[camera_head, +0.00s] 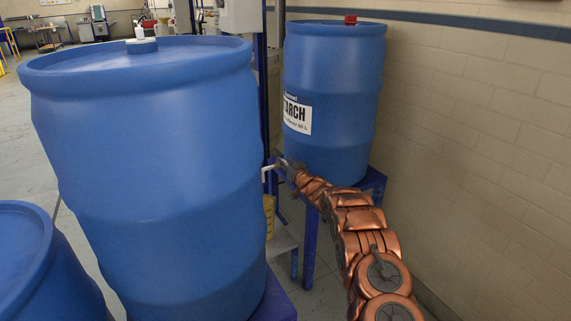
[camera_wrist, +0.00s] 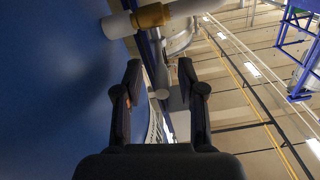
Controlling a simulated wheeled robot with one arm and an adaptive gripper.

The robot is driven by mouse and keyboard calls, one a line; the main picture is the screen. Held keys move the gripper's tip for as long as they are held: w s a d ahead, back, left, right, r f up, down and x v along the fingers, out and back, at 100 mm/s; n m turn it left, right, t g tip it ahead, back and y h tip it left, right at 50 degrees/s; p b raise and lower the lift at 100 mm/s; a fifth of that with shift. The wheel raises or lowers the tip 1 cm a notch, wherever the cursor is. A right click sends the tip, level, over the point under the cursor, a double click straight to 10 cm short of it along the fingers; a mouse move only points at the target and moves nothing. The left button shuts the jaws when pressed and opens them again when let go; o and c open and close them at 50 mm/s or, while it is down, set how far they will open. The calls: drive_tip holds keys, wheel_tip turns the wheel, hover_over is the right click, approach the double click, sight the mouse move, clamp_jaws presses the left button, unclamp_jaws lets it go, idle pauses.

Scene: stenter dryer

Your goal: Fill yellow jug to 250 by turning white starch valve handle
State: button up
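The blue starch barrel (camera_head: 345,100) with a white label stands on a blue stand by the wall in the head view. A white valve spout (camera_head: 266,172) shows at its lower left. My gripper (camera_head: 283,166) is small there, close beside the spout. In the wrist view my gripper (camera_wrist: 160,90) is open, its dark fingers apart. A pale round-ended piece (camera_wrist: 160,94), possibly the valve handle, shows between the fingers; I cannot tell whether they touch it. A white pipe with a brass fitting (camera_wrist: 152,15) is above. The yellow jug (camera_head: 269,213) is mostly hidden; its level cannot be read.
A large blue drum (camera_head: 150,170) fills the left of the head view and hides part of the valve area. Another blue drum (camera_head: 45,270) is at lower left. The brick wall (camera_head: 480,150) bounds the right side. A blue upright post (camera_head: 262,90) stands behind the valve.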

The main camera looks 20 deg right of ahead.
drive_tip(key=shift+s, duration=0.15)
drive_tip(key=shift+s+d+f, duration=0.1)
drive_tip(key=shift+s, duration=1.05)
drive_tip(key=s+d, duration=0.1)
drive_tip(key=s, duration=0.8)
drive_tip(key=shift+d, duration=0.35)
drive_tip(key=shift+s, duration=0.1)
